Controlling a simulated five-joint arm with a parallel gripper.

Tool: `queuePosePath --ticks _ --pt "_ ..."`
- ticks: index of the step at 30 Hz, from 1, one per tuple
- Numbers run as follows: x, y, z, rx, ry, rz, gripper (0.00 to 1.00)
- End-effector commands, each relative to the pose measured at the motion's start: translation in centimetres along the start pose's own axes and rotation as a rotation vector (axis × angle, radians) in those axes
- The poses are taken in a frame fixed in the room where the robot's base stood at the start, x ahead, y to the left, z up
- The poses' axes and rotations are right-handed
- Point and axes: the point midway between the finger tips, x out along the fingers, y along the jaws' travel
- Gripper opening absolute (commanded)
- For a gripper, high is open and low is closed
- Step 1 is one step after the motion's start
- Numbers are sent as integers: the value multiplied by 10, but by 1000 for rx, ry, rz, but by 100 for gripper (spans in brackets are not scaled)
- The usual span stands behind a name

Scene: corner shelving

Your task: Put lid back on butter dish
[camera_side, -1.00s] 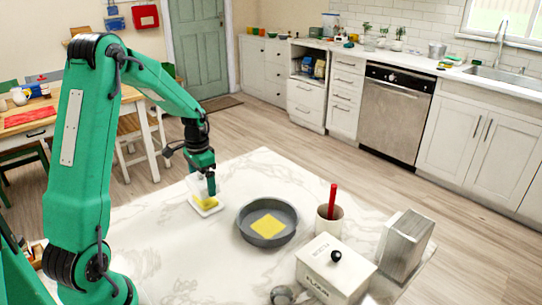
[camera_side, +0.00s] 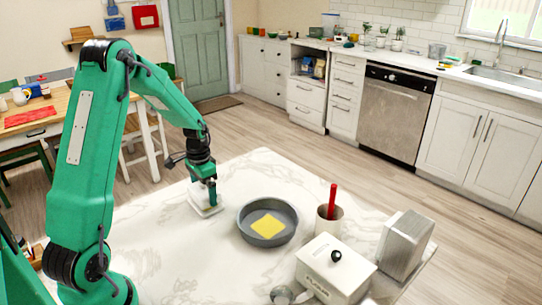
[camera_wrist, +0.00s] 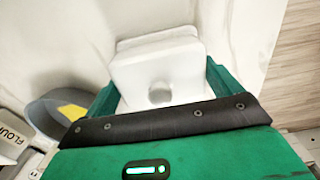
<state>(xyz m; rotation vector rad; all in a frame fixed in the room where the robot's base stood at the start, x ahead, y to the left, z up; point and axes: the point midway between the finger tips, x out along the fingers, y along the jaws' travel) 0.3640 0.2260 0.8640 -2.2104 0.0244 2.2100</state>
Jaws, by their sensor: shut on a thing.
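The white butter dish (camera_side: 205,213) stands on the marble counter, left of the grey pan in the side view. Its white lid (camera_side: 196,194) sits low over it, level as far as I can see, with no butter showing. In the wrist view the lid (camera_wrist: 155,68) has a round knob, and a rim of the dish (camera_wrist: 128,44) shows beyond its far edge. My gripper (camera_side: 206,196) points down and is shut on the lid, one green finger on each side. Whether the lid touches the dish all round is hidden.
The grey pan (camera_side: 242,228) with a yellow square (camera_side: 268,226) is close on the right. Beyond it stand a cup (camera_side: 328,228) with a red-handled tool, a white flour box (camera_side: 322,272) and a metal block (camera_side: 407,245). Counter in front is clear.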

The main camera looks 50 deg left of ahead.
Motion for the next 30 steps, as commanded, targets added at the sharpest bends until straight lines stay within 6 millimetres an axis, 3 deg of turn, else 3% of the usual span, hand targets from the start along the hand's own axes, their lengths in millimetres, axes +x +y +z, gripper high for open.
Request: queuePosePath --ticks 12,30 --pt "12 0 0 0 0 0 67" --pt "13 0 0 0 0 0 67"
